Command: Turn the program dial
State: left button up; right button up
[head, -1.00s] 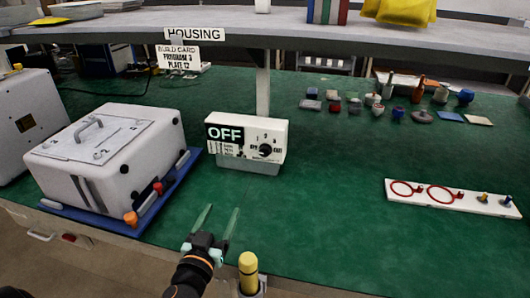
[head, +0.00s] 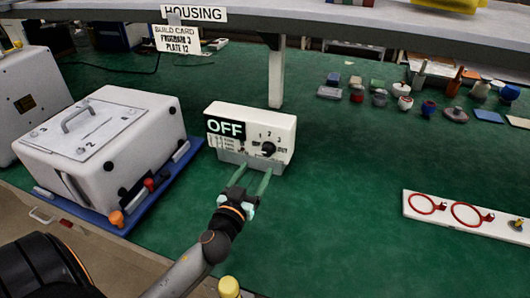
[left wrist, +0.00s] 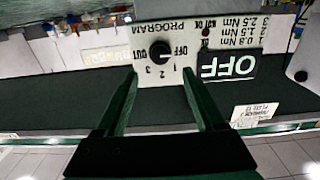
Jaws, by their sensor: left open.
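The program dial is a round black knob (head: 268,149) on the front of a white control box (head: 285,128). Marks 1, 2, 3, OFF and OUT surround it, and a black sign (head: 225,128) on the box reads OFF. In the left wrist view the dial (left wrist: 159,50) appears upside down, beyond and between the fingertips. My left gripper (head: 252,178) is open and empty, its fingers pointing at the lower front of the box, just below the dial in the head view. I cannot tell whether the fingertips touch the box. My right gripper is not seen.
A white housing (head: 135,150) sits on a blue tray (head: 180,165) left of the box. A build card (head: 177,39) hangs from the shelf above. Small parts (head: 400,95) lie at the back right. A white board with red rings (head: 410,205) lies at right. The green mat between is clear.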

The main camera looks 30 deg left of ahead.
aim_at(266, 152)
pick_arm(q)
jog(key=x, duration=0.7)
jog(key=shift+w+a+p, duration=0.1)
jog(key=shift+w+p, duration=0.2)
jog(key=shift+p, duration=0.05)
grip_shut()
